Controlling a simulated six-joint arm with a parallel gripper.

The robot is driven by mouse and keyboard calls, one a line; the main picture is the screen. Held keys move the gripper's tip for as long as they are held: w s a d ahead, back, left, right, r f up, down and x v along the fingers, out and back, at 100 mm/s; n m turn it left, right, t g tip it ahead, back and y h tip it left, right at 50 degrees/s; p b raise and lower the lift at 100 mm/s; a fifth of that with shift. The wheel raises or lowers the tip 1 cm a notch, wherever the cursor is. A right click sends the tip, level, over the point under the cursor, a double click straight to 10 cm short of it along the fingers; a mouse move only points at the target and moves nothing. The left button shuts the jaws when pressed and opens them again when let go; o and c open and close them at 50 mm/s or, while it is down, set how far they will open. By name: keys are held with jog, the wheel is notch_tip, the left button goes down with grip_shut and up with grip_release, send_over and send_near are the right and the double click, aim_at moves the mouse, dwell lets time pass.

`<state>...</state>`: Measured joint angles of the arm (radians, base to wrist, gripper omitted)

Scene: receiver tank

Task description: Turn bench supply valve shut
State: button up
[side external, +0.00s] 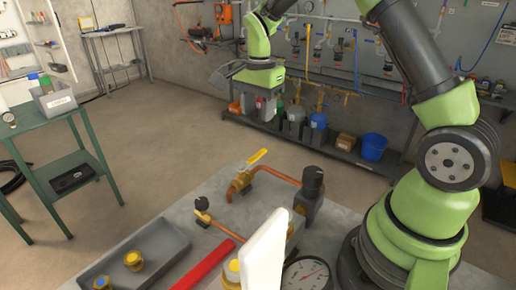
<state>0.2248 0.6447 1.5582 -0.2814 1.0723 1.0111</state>
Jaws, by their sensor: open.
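A brass valve (239,182) with a yellow lever handle (257,157) sits on the far edge of the grey bench. It looks like the bench supply valve. Its lever slants up and to the right, and a copper pipe (283,176) joins its body. I cannot tell from this view whether the lever lies along the pipe line. My gripper (219,76) is in the upper middle, well above and behind the valve in the picture. It is open, appears empty, and touches nothing I can see.
A black-topped regulator (312,182), a red bar (204,268), a pressure gauge (306,274) and a white upright panel (264,250) crowd the bench. A grey tray (171,248) holds brass fittings. A green side table (50,117) stands left. The floor between is clear.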

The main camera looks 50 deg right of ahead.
aim_at(258, 154)
jog(key=f, duration=1.1)
jog(key=shift+w+d, duration=0.15)
jog(key=shift+d, duration=0.1)
grip_shut()
